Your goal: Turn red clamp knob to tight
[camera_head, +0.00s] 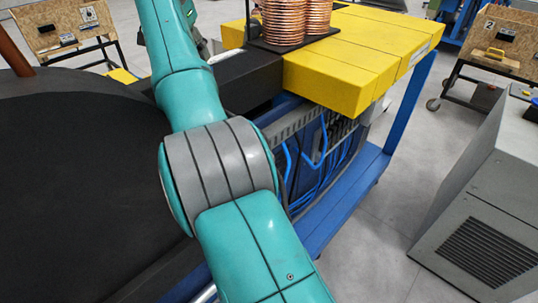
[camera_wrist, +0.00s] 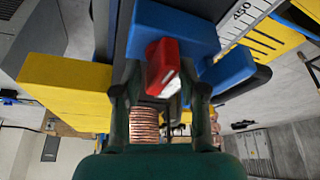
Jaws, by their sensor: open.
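The red clamp knob (camera_wrist: 160,66) shows in the wrist view, in front of a blue clamp block (camera_wrist: 172,30). Its lower right end has a white face. My gripper (camera_wrist: 160,92) is open, with one dark finger on each side of the knob's lower end. I cannot tell whether either finger touches the knob. In the head view my arm crosses the middle, and neither the knob nor my gripper can be made out there.
Copper coils (camera_head: 291,20) stand on a dark plate above the yellow machine (camera_head: 345,65). A white scale (camera_wrist: 244,16) marked 450 lies beside the clamp block. A grey cabinet (camera_head: 490,215) stands at right, with open floor (camera_head: 375,215) before it.

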